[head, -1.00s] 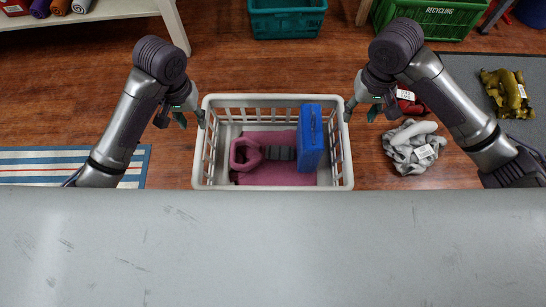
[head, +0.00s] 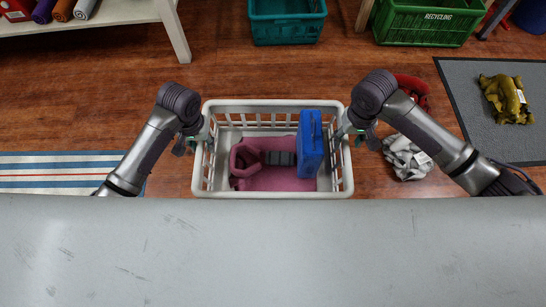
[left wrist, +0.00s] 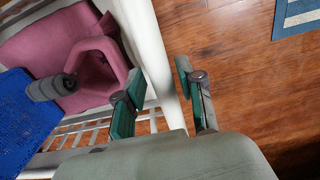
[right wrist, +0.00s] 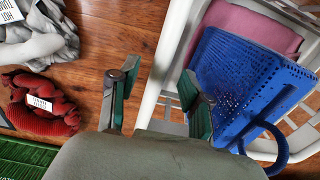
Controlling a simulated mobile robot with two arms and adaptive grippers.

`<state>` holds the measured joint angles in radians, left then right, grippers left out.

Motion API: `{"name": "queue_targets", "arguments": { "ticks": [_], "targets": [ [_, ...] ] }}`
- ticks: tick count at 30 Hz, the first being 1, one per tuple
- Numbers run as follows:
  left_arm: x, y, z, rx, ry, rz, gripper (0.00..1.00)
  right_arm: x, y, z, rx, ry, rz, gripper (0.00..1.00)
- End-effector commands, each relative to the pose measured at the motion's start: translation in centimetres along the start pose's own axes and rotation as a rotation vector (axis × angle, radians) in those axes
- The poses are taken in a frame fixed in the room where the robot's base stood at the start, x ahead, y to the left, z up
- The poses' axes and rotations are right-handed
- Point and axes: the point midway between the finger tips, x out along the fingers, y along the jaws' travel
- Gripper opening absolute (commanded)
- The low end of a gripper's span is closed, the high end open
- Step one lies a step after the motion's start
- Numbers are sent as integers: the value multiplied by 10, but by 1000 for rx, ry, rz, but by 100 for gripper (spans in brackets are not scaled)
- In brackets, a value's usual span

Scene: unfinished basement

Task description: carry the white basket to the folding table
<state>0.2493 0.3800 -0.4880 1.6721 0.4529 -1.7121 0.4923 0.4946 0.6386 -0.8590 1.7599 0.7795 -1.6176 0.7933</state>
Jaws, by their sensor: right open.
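The white basket (head: 273,104) sits on the wooden floor in the head view, holding a pink cloth item (head: 270,178) and a blue case (head: 310,145). My left gripper (head: 202,135) is at its left rim. In the left wrist view its fingers (left wrist: 160,95) stand apart, one on each side of the white rim (left wrist: 158,60). My right gripper (head: 350,130) is at the right rim. In the right wrist view its open fingers (right wrist: 160,97) stand either side of the rim (right wrist: 165,75). I cannot identify the folding table.
Grey clothing (head: 407,157) and a red item (head: 414,86) lie right of the basket. An olive item (head: 507,98) lies on a grey mat (head: 460,75). Teal (head: 287,26) and green (head: 426,24) crates and a white shelf (head: 110,12) stand behind. A striped rug (head: 55,175) lies left.

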Motion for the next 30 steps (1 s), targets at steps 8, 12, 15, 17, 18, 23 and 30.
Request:
{"name": "queue_targets", "arguments": {
  "ticks": [8, 12, 15, 17, 18, 23, 30],
  "targets": [
    [28, 0, 0, -1, -1, 0, 38, 28, 0, 0, -1, -1, 1, 48],
    [31, 0, 0, 0, 1, 1, 38, 31, 0, 0, -2, 0, 0, 48],
    [32, 0, 0, 0, 0, 0, 38, 31, 0, 0, -1, 0, 0, 48],
    [31, 0, 0, 0, 0, 0, 38, 31, 0, 0, -1, 0, 0, 48],
    [31, 0, 0, 0, 0, 0, 38, 31, 0, 0, -1, 0, 0, 48],
    [31, 0, 0, 0, 0, 0, 13, 31, 0, 0, -1, 0, 0, 23],
    [31, 0, 0, -1, 1, 0, 0, 31, 0, 0, -1, 0, 0, 0]
  ]
}}
